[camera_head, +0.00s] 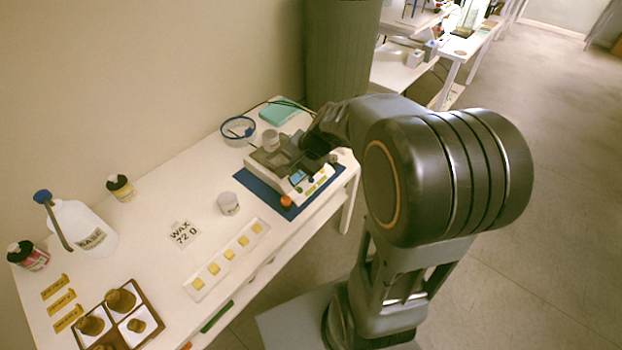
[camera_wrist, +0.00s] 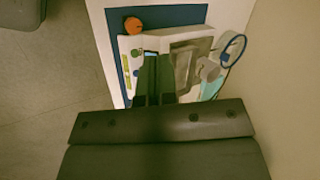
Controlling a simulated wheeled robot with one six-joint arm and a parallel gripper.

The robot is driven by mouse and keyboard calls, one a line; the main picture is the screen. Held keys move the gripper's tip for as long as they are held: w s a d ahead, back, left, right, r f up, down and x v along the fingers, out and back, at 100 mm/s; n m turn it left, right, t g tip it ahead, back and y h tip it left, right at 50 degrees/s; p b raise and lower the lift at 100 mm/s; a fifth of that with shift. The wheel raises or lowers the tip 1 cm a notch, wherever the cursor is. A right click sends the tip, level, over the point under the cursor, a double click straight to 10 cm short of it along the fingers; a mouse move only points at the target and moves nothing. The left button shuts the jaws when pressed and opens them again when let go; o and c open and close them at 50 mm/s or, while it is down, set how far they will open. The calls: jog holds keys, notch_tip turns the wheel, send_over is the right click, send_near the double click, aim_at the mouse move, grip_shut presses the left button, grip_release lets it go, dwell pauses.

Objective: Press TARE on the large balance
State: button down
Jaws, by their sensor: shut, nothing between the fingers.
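The large balance (camera_head: 258,160) stands on a blue mat (camera_head: 250,183) at the table's far right end. Its sloped front panel has a small blue display (camera_head: 298,176) and several coloured buttons; their labels are too small to read, so I cannot tell which is TARE. My gripper (camera_head: 311,152) is shut and empty, over the balance's right part. In the wrist view the shut fingers (camera_wrist: 157,62) point at the balance (camera_wrist: 186,42) beside the display and the button strip (camera_wrist: 127,72). I cannot tell whether the fingertips touch it.
An orange ball-like object (camera_head: 286,201) sits at the balance's front corner. A strip of yellow pieces (camera_head: 227,256) lies along the front. A dark bin (camera_head: 340,55) stands behind the table.

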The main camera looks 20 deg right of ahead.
jog(key=w+d+f+m+t, duration=0.3)
jog(key=w+d+f+m, duration=0.4)
jog(key=w+d+m, duration=0.2)
jog(key=shift+d+m, duration=0.2)
jog(key=shift+m, duration=0.2)
jog(key=b, duration=0.6)
send_over(311, 181)
notch_tip(311, 181, down, 8)
jog(key=shift+w+r, duration=0.1)
jog(key=shift+r, duration=0.05)
jog(key=shift+f+b, duration=0.4)
jog(key=shift+f, duration=0.15)
jog(key=shift+f, duration=0.2)
dwell(0.9)
jog(key=shift+f+b, duration=0.2)
jog(key=shift+b, duration=0.35)
